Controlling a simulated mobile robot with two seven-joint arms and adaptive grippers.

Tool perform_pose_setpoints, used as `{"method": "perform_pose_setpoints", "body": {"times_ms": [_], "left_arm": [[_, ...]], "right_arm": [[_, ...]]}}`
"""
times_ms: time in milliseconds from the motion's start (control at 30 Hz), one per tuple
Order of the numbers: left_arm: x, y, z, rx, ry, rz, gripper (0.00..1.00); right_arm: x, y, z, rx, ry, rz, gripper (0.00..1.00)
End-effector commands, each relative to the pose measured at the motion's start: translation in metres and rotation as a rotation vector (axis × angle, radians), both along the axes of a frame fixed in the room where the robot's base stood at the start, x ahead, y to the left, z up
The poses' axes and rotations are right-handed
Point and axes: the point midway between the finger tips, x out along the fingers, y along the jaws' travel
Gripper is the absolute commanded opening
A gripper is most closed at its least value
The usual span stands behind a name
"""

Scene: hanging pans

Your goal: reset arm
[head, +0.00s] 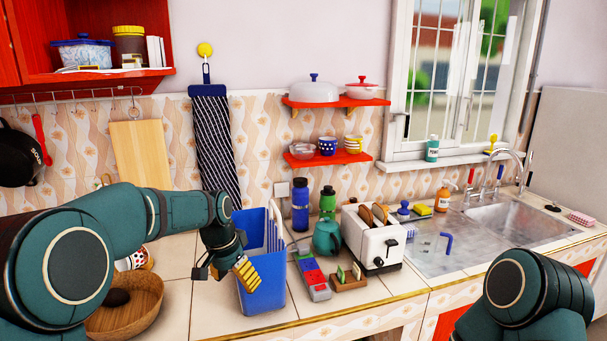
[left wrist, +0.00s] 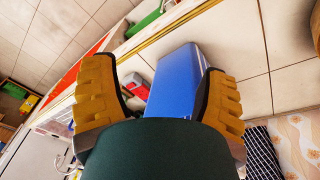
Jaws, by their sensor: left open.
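My left arm comes in from the left in the head view, bent at the elbow. My left gripper (head: 226,270) hangs over the counter at the left front side of the blue bin (head: 264,287). In the left wrist view my left gripper (left wrist: 160,95) shows two yellow ridged fingers spread wide with nothing between them. The blue bin (left wrist: 178,80) appears beyond and between the fingers there. A black pan (head: 20,157) hangs at the far left of the rail. Part of my right arm shows at the lower right of the head view; its gripper is out of the picture.
A wooden bowl (head: 128,308) sits at the left. A toaster (head: 374,238), teal pitcher (head: 327,239) and blue bottle (head: 300,205) stand right of the bin. A cutting board (head: 140,158) and striped apron (head: 214,145) hang on the wall. The sink (head: 520,222) is at the right.

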Motion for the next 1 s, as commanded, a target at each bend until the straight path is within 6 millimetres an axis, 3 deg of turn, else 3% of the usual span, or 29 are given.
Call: {"method": "perform_pose_setpoints", "body": {"times_ms": [33, 200, 300, 433, 533, 700, 833, 1000], "left_arm": [[-0.008, -0.002, -0.039, -0.016, 0.019, 0.033, 0.74], [-0.046, -0.014, -0.15, -0.083, 0.04, 0.168, 0.74], [-0.084, -0.022, -0.207, -0.126, 0.054, 0.263, 0.74], [-0.143, -0.033, -0.263, -0.181, 0.073, 0.394, 0.74], [-0.188, -0.041, -0.289, -0.216, 0.085, 0.49, 0.74], [-0.242, -0.049, -0.305, -0.256, 0.097, 0.604, 0.74], [-0.258, -0.051, -0.307, -0.268, 0.096, 0.642, 0.74], [-0.259, -0.051, -0.307, -0.271, 0.093, 0.649, 0.74]], "right_arm": [[-0.001, 0.0, -0.001, 0.0, 0.001, 0.0, 0.47], [-0.001, 0.0, -0.003, 0.0, 0.002, 0.002, 0.47], [-0.001, 0.0, -0.004, 0.0, 0.003, 0.002, 0.47], [-0.002, 0.0, -0.005, 0.001, 0.005, 0.003, 0.47], [-0.002, 0.0, -0.006, 0.002, 0.006, 0.004, 0.47], [-0.003, 0.0, -0.007, 0.002, 0.006, 0.004, 0.47], [-0.003, 0.0, -0.008, 0.002, 0.007, 0.005, 0.47], [-0.003, 0.0, -0.008, 0.002, 0.007, 0.005, 0.47]]}}
